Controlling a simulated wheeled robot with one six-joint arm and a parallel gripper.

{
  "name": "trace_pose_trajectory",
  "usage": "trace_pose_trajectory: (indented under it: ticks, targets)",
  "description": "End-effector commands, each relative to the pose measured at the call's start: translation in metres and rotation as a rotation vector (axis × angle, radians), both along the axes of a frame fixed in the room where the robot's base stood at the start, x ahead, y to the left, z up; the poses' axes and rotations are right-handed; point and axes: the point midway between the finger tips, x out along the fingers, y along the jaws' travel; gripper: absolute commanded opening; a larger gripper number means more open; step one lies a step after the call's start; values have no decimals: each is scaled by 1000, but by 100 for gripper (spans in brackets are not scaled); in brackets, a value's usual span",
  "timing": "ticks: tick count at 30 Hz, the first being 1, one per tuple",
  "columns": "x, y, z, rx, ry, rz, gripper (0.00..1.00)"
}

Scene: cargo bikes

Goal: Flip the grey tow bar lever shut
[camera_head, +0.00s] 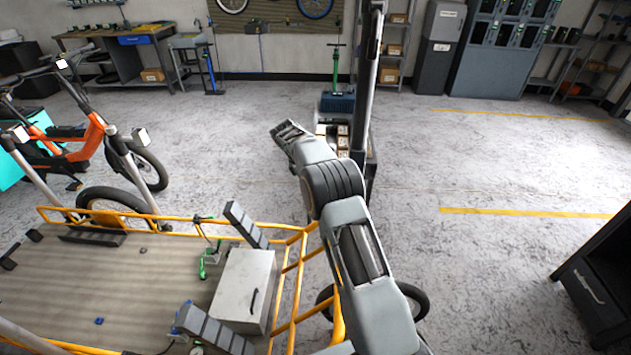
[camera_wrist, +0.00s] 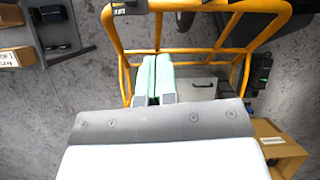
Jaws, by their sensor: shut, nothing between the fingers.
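I cannot make out a grey tow bar lever for certain in either view. The cargo bike's yellow tube frame (camera_head: 338,318) runs around its cargo deck in the head view, and it spans the upper part of the wrist view (camera_wrist: 115,45). A small dark fitting (camera_wrist: 128,6) sits at the frame's top left corner in the wrist view. My gripper (camera_wrist: 157,60) shows in the wrist view, its two pale green fingers together and empty, in front of the frame's opening. In the head view my grey arm reaches past the frame; the fingers cannot be made out there.
A light grey box (camera_head: 243,285) with a dark handle stands on the deck (camera_head: 70,290). An orange bike (camera_head: 85,135) stands at the left. A dark cabinet (camera_head: 600,285) stands at the right.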

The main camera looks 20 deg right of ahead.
Motion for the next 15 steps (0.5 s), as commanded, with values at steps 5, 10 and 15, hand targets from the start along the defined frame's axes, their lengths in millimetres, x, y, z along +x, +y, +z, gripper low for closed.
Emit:
trace_pose_trajectory:
  ticks: [5,10,15]
  targets:
    - [0,0,0,0,0,-1,0]
    - [-8,3,15,11,-50,-68,0]
    - [-43,16,62,61,-216,-330,0]
